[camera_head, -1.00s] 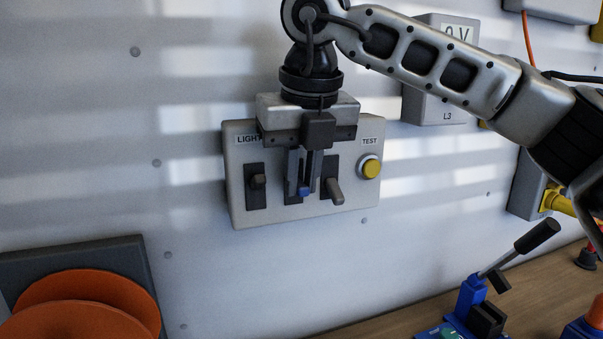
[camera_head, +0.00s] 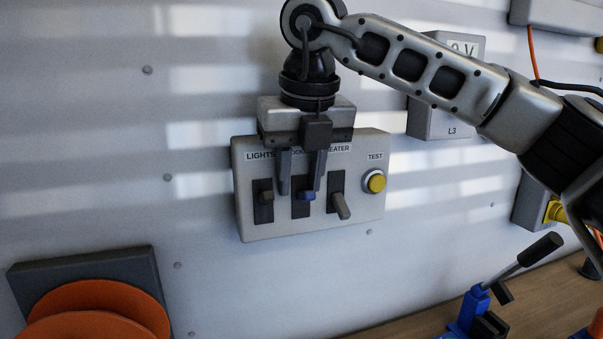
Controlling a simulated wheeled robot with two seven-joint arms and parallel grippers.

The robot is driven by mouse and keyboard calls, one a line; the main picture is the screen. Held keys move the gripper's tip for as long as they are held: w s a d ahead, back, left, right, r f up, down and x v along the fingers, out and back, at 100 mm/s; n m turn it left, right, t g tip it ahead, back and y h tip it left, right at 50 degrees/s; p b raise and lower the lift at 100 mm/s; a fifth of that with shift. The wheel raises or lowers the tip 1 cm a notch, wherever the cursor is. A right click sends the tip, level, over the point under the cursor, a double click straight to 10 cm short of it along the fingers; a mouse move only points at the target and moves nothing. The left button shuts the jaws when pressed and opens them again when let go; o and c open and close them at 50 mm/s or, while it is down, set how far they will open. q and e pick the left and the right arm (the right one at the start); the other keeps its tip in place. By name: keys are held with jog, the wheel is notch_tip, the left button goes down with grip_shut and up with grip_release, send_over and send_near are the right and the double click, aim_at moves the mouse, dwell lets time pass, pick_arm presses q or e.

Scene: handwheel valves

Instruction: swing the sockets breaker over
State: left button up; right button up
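My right gripper (camera_head: 301,191) points down in front of the panel. Whether that finger touches the lever I cannot tell. My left gripper is not in view.
The lights lever (camera_head: 267,197) is close on the left, and the heater lever (camera_head: 341,206) slants down on the right. A yellow test button (camera_head: 376,182) is further right. Orange discs (camera_head: 95,302) are at lower left, and a blue-based lever device (camera_head: 480,300) stands on the bench.

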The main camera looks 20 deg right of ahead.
jog(key=shift+w+d+r, duration=0.15)
jog(key=shift+d+r, duration=0.05)
jog(key=shift+d, duration=0.15)
jog(key=shift+d+r+p, duration=0.1)
jog(key=shift+r+p, duration=0.2)
jog(key=shift+r, duration=1.65)
jog(key=shift+w+v, duration=0.2)
jog(key=shift+v, duration=0.6)
jog(key=shift+w+v, duration=0.2)
jog(key=shift+v, duration=0.6)
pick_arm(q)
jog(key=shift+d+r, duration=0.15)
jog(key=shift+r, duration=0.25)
pick_arm(e)
jog(key=shift+r, duration=0.1)
jog(key=w+r+v, duration=0.1)
jog(key=w+v, duration=0.2)
jog(key=v, duration=1.1)
send_over(302, 176)
jog(key=s, duration=0.6)
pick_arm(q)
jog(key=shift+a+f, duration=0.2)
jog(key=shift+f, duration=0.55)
pick_arm(e)
jog(key=shift+w+r, duration=0.15)
jog(key=shift+w, duration=0.05)
